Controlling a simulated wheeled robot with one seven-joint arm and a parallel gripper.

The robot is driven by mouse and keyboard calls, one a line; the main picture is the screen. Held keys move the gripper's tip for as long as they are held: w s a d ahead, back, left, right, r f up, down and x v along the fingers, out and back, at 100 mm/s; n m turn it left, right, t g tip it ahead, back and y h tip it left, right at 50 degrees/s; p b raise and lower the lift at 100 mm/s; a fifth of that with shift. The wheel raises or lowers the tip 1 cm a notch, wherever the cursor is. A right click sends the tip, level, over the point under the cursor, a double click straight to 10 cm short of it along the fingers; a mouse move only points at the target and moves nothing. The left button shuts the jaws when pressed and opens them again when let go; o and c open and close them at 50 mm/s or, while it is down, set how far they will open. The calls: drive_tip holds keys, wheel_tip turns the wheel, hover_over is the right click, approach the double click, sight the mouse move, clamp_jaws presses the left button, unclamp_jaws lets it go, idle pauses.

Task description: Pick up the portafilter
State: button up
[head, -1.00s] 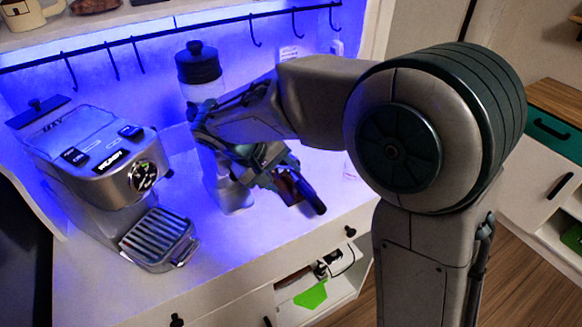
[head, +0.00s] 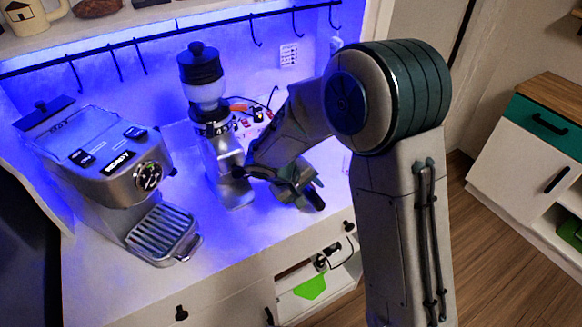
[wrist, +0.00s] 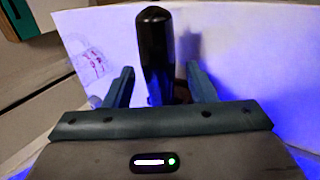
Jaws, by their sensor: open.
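The portafilter shows in the wrist view as a black rounded handle (wrist: 157,48) pointing up the picture, with its lower part hidden behind my gripper's body. My gripper (wrist: 160,70) is open, with one finger on each side of the handle. Gaps show between the handle and both fingers. In the head view my gripper (head: 303,190) is low over the right part of the white counter (head: 225,232). A small dark shape shows at its tip there, and I cannot tell whether it is the handle or a finger.
A grinder (head: 224,160) stands just left of my gripper. An espresso machine (head: 115,175) stands further left. Cables and a socket (head: 258,114) are behind my forearm. An open compartment with a green item (head: 310,288) is below the counter.

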drive_tip(key=shift+d+f, duration=0.1)
drive_tip(key=shift+f, duration=0.15)
clamp_jaws()
drive_tip(key=shift+w+r, duration=0.1)
drive_tip(key=shift+r, duration=0.05)
